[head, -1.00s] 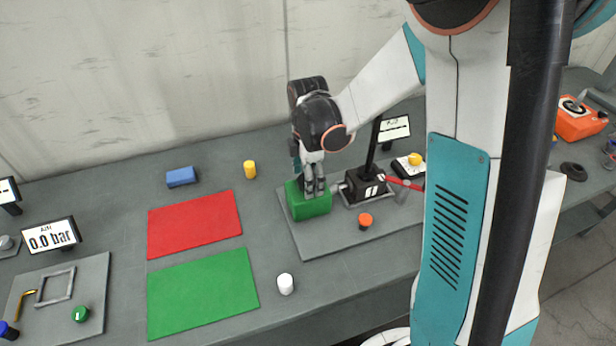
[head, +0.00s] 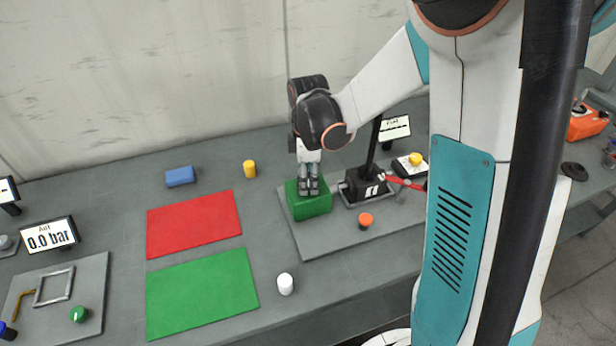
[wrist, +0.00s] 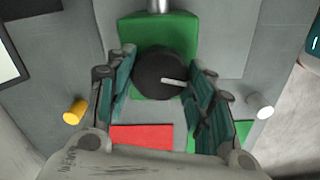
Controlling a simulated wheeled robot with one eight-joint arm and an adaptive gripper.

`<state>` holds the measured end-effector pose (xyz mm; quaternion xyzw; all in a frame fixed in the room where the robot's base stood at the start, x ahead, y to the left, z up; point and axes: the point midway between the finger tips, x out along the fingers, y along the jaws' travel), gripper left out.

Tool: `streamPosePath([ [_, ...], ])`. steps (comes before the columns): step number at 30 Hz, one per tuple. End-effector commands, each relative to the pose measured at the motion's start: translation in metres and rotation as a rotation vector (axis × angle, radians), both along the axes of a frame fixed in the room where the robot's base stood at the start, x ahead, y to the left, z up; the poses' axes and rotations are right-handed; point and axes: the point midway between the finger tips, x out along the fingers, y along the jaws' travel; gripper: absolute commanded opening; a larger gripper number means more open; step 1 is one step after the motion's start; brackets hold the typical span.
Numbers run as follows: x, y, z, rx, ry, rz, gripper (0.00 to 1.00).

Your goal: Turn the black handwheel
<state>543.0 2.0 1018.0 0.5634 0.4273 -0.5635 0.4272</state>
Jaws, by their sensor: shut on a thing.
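The black handwheel (wrist: 160,72) is a round disc with a pale bar on its top, in the wrist view. It sits on a green block (wrist: 145,28), which also shows in the head view (head: 294,203) on a grey plate. My gripper (head: 309,192) points down over this block. In the wrist view its two teal-and-grey fingers stand on either side of the handwheel, shut on it. The exact contact points are hard to see. In the head view the fingers hide the handwheel.
An orange knob (head: 365,220) is in front. A red mat (head: 193,223) and a green mat (head: 201,293) lie left. A white cylinder (head: 285,284) and a yellow cylinder (head: 249,169) stand nearby.

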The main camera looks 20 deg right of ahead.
Motion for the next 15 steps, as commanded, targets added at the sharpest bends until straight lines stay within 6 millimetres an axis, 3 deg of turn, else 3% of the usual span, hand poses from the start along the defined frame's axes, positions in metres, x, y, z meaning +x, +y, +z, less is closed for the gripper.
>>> streamPosePath([
  [15, 0.0003, -0.0001, -0.0004, 0.000, -0.001, -0.491, 0.25],
])
